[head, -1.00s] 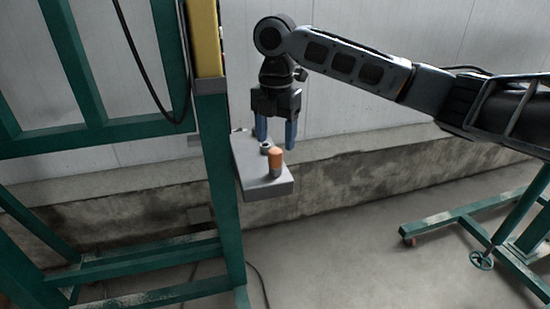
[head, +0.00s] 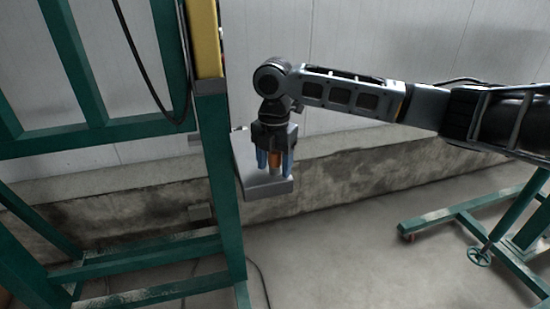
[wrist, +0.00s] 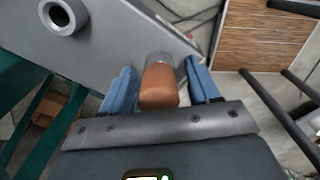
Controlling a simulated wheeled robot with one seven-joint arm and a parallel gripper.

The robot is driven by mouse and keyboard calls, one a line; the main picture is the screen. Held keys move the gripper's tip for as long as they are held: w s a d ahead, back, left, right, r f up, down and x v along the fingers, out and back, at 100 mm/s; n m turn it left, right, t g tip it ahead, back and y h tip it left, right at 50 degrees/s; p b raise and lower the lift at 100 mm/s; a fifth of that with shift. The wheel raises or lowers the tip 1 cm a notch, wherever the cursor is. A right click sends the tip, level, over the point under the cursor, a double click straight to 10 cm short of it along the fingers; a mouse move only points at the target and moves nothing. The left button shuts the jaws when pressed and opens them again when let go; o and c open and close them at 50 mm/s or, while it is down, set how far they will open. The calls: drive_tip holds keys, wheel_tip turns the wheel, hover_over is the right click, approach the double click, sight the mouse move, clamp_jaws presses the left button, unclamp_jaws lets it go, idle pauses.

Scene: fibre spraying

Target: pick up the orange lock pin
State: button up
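The orange lock pin (head: 274,161) stands upright on a grey shelf (head: 268,189) fixed at the green post. My gripper (head: 274,164) points down over it, with one blue finger on each side of the pin. The gripper is open around the pin. The pin's lower end meets a grey collar on the shelf.
An empty grey ring socket (wrist: 63,16) stands on the same shelf. A green post (head: 222,185) with a yellow part (head: 206,40) rises close to the left of the gripper. A green wheeled stand (head: 475,225) is at the right.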

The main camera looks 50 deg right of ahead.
drive_tip(key=c, duration=1)
drive_tip(key=shift+r, duration=0.1)
